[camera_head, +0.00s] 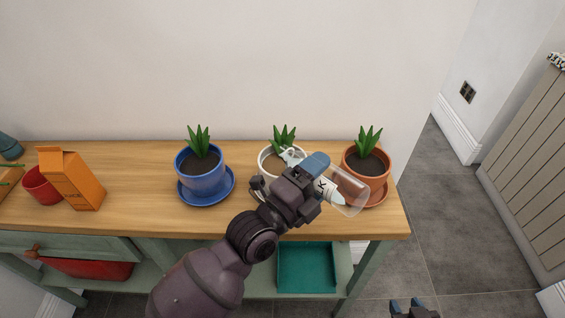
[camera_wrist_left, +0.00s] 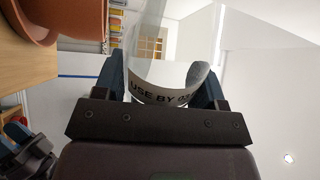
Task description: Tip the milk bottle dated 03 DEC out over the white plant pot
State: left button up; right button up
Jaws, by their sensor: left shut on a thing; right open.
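My left gripper (camera_head: 305,178) is shut on a clear milk bottle (camera_head: 347,192), which is tilted far over. Its wide end points to the lower right, and a pale end shows at upper left over the white plant pot (camera_head: 266,163). The white pot holds soil and a green plant and is partly hidden by my gripper. In the left wrist view the bottle (camera_wrist_left: 165,75) sits between the fingers, with a label band reading "USE BY 03"; the month is cut off. My right gripper (camera_head: 413,308) is open and empty at the bottom edge.
A blue pot (camera_head: 203,180) on a saucer stands left of the white pot, and a terracotta pot (camera_head: 378,167) stands close on its right. An orange juice carton (camera_head: 72,180) and a red cup (camera_head: 40,186) are at the far left. A teal tray (camera_head: 306,270) is below the worktop.

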pick_arm(q)
jog(key=shift+r, duration=0.25)
dwell(0.4)
jog(key=shift+w+a+r+n+p, duration=0.15)
jog(key=shift+r+n+p, duration=0.4)
jog(key=shift+n+p, duration=0.4)
dwell(1.3)
jog(key=shift+r, duration=0.15)
